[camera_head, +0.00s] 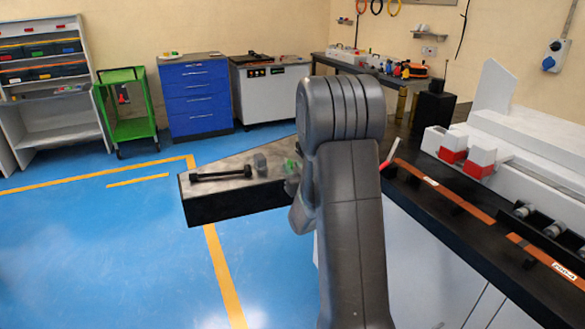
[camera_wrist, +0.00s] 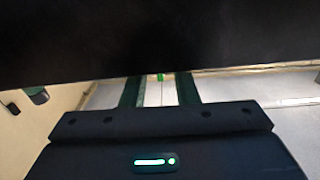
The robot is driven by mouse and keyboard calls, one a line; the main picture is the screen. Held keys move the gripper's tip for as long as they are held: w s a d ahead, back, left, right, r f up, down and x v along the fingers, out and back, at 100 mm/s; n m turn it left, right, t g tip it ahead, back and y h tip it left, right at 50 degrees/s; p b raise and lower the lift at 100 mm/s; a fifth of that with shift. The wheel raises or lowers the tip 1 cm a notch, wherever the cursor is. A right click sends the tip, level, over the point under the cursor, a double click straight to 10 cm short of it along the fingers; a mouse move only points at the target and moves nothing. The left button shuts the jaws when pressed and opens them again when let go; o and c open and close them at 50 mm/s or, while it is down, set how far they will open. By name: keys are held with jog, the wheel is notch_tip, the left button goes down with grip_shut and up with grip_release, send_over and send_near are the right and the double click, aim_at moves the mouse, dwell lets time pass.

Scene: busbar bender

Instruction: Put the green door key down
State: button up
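My gripper (camera_head: 291,180) is mostly hidden behind my own arm in the head view, beside the right part of a dark block-like surface (camera_head: 235,207). A small green patch (camera_head: 291,167) shows there, perhaps the green door key. In the wrist view my gripper (camera_wrist: 161,78) has its two fingers apart, with light background between them. A small green piece (camera_wrist: 160,77) lies between the fingertips, at the lower edge of a large dark area. It shows no contact with either finger. The key's full shape is hidden.
A black bar handle (camera_head: 220,174) and a grey block (camera_head: 260,163) sit on the dark surface. The black bench (camera_head: 440,215) at the right carries copper-coloured bars (camera_head: 440,190) and a white machine (camera_head: 530,130). Blue floor (camera_head: 90,240) is open at left.

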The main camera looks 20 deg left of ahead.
jog(key=b+v, duration=0.1)
jog(key=v, duration=0.9)
jog(key=shift+s+d, duration=0.2)
jog(key=shift+d, duration=0.05)
jog(key=p+x, duration=0.1)
jog(key=x, duration=1.1)
jog(key=shift+f, duration=0.4)
jog(key=shift+r, duration=0.4)
